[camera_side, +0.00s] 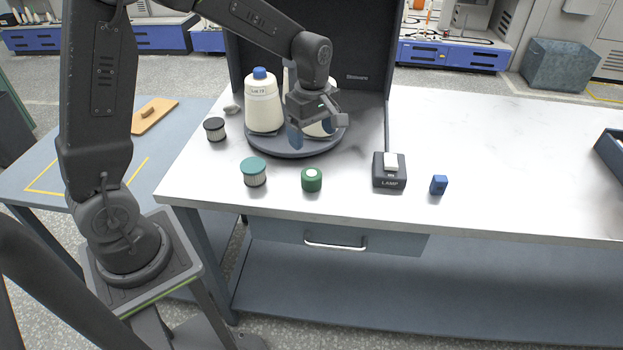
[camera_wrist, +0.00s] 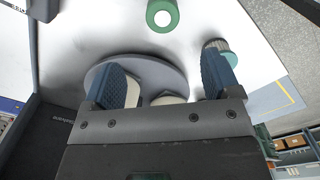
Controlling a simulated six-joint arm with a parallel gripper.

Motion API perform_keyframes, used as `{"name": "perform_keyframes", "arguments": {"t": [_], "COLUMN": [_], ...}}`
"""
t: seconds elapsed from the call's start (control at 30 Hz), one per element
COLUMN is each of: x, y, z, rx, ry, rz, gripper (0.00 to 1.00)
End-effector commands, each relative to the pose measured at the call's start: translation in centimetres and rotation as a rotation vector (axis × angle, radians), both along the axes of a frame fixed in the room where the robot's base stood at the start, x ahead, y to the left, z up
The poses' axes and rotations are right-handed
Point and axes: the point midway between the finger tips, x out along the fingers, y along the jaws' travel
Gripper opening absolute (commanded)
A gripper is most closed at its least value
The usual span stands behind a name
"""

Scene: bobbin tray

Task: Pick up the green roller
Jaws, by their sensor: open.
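The green roller (camera_side: 312,181) is a short dark green cylinder with a white centre on top. It stands upright near the front edge of the white table. In the wrist view the green roller (camera_wrist: 162,15) is at the top edge, partly cut off, beyond the fingertips. My gripper (camera_side: 311,131) is open, with blue finger pads, over the grey round tray (camera_side: 290,150) and behind the roller, apart from it. In the wrist view my gripper (camera_wrist: 160,64) has nothing visible held between its fingers.
A white bottle with a blue cap (camera_side: 263,105) stands on the tray; another is partly hidden by my gripper. A teal-lidded jar (camera_side: 254,173) stands left of the roller. A black-lidded jar (camera_side: 215,130), lamp switch box (camera_side: 389,172) and blue block (camera_side: 438,185) stand around.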

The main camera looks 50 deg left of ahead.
Motion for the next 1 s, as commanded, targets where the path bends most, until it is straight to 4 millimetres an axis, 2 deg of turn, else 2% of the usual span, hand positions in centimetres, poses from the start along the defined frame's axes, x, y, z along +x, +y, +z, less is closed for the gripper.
{"name": "perform_keyframes", "arguments": {"t": [0.1,0.3,0.57,0.8,1.0], "x": [-0.1,-0.1,-0.3,-0.5,-0.4], "y": [0.0,0.0,-0.1,-0.1,-0.1], "z": [-2.6,-5.8,-7.7,-11.1,-12.0], "rx": [-0.001,0.0,0.0,0.0,0.0], "ry": [0.006,0.003,0.003,0.003,0.0], "rz": [-0.002,-0.003,-0.004,-0.005,-0.005], "gripper": [0.83,0.83,0.83,0.83,0.83]}}
